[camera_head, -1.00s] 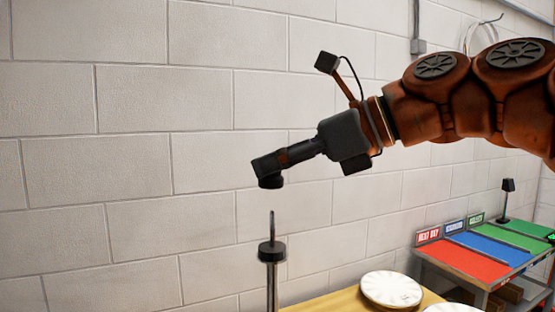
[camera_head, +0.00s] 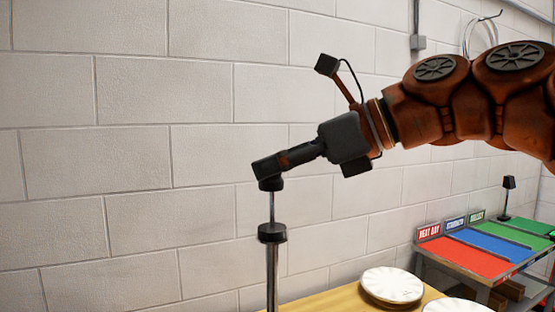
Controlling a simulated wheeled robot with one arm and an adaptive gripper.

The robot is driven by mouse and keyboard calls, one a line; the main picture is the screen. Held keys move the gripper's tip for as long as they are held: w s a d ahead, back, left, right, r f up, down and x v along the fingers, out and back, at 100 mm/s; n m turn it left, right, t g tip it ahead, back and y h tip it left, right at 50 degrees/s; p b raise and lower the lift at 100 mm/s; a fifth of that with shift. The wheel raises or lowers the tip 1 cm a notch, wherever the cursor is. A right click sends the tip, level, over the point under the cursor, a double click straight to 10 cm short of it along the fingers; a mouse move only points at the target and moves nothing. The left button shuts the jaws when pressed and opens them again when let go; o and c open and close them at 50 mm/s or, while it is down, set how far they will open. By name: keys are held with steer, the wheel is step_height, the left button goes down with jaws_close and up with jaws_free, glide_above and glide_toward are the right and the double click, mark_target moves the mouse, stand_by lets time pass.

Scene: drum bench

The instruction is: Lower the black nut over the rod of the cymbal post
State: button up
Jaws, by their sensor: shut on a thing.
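The cymbal post (camera_head: 272,270) stands upright at the lower middle, a silver tube with a dark collar (camera_head: 272,233) and a thin rod (camera_head: 272,207) rising above it. My gripper (camera_head: 268,172) comes in from the right and is shut on the black nut (camera_head: 271,184). The nut sits at the top of the rod, in line with it in this view. The rod's tip is hidden behind or inside the nut; I cannot tell which. A length of bare rod shows between the nut and the collar.
White discs (camera_head: 391,286) lie on a wooden table (camera_head: 335,299) to the lower right. A bench with red (camera_head: 462,257), blue and green strips stands farther right, with a small black lamp-like object (camera_head: 508,184) on it. A white block wall is behind.

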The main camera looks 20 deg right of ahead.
steer(key=shift+f+b, duration=0.8)
steer(key=shift+f, duration=1.7)
steer(key=o, duration=1)
steer(key=v, duration=1.2)
steer(key=shift+f, duration=0.1)
steer(key=shift+s, duration=0.15)
